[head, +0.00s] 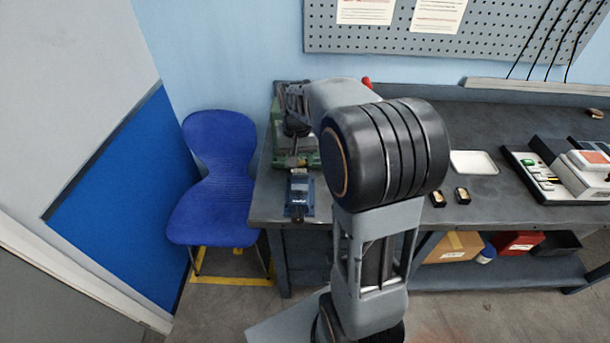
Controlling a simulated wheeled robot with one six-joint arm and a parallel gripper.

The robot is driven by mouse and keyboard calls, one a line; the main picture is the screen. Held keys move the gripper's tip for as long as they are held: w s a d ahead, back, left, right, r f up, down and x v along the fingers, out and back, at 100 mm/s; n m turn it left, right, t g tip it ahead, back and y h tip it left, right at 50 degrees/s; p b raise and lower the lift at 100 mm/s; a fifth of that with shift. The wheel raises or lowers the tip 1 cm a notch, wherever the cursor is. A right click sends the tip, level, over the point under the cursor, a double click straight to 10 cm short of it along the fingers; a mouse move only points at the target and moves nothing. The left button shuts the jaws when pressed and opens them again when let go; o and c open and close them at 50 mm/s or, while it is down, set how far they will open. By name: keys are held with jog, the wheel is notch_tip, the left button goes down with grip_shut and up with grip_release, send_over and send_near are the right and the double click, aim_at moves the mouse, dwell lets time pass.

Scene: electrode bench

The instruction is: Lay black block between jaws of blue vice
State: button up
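The blue vice (300,190) stands near the left end of the bench, with a dark handle at its front. Something small and pale shows at its back end, too small to make out. My gripper (296,150) points down just behind the vice, in front of a green machine. Its fingers are small and dark here, so I cannot tell whether they are open or hold anything. I cannot pick out a black block for sure. Two small dark pieces with pale tops, one on the left (438,200) and one on the right (462,195), lie on the bench right of my arm.
The green machine (278,135) stands at the bench's back left. A blue chair (218,175) stands left of the bench (500,215). My arm hides the bench's middle.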

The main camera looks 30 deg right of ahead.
jog(key=s+d+r+m+p, duration=0.1)
jog(key=s+d+r+p, duration=0.1)
jog(key=s+d+r, duration=0.65)
jog(key=w+a+f, duration=0.2)
jog(key=w+f, duration=0.1)
jog(key=w+a+f+p, duration=0.1)
jog(key=w+a+f, duration=0.1)
jog(key=w+f, duration=0.1)
jog(key=w+a+f+p, duration=0.1)
jog(key=w+a+f, duration=0.2)
jog(key=w+f, duration=0.1)
jog(key=shift+a+f, duration=0.1)
jog(key=shift+f, duration=2)
jog(key=shift+f, duration=0.1)
jog(key=o, duration=1.2)
jog(key=shift+c, duration=0.2)
